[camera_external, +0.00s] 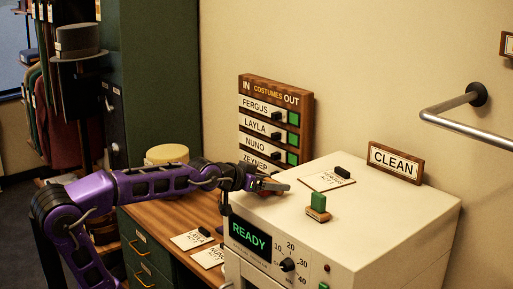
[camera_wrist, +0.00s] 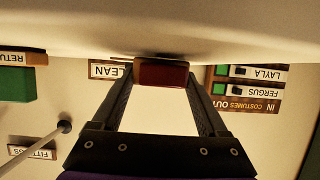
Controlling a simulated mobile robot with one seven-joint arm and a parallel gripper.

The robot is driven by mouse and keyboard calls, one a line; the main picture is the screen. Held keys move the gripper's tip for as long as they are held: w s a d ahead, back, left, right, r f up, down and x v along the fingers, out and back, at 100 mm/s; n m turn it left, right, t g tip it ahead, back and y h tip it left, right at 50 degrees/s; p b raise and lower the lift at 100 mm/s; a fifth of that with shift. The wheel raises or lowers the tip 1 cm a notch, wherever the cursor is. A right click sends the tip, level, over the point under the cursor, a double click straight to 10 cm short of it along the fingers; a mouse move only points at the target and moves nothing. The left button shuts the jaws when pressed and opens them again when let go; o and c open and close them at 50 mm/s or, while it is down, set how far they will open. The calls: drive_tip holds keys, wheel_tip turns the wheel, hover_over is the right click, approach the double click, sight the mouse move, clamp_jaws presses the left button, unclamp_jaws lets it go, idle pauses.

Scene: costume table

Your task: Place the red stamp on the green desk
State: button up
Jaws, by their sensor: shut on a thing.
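My gripper (camera_external: 268,186) is above the left edge of the white machine's top, beside the green desk (camera_external: 140,248). In the wrist view my gripper (camera_wrist: 162,78) is shut on a dark red block, the red stamp (camera_wrist: 162,73), held between the fingertips. The stamp's lower side is hard to make out, and in the external view it is too small to tell apart from the fingers. The green desk has a brown wooden top and green drawers, left of the machine and partly behind my arm.
A green stamp (camera_external: 318,203) and a card with a black clip (camera_external: 342,172) are on the white machine (camera_external: 390,215). Cards (camera_external: 192,239) lie on the desk, with a round pale-topped item (camera_external: 167,155) at its back. A CLEAN sign (camera_external: 395,162) stands behind.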

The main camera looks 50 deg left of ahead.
drive_tip(key=shift+a+f, duration=0.1)
drive_tip(key=shift+f, duration=0.05)
drive_tip(key=shift+f, duration=0.15)
drive_tip(key=o, duration=1.4)
drive_tip(key=shift+o, duration=0.2)
drive_tip(key=shift+r, duration=0.2)
drive_tip(key=p+v, duration=0.1)
drive_tip(key=v, duration=1.5)
drive_tip(key=shift+s+d, duration=0.25)
drive_tip(key=shift+s, duration=0.1)
drive_tip(key=shift+s+r, duration=0.15)
drive_tip(key=shift+s, duration=0.25)
drive_tip(key=shift+c, duration=1.4)
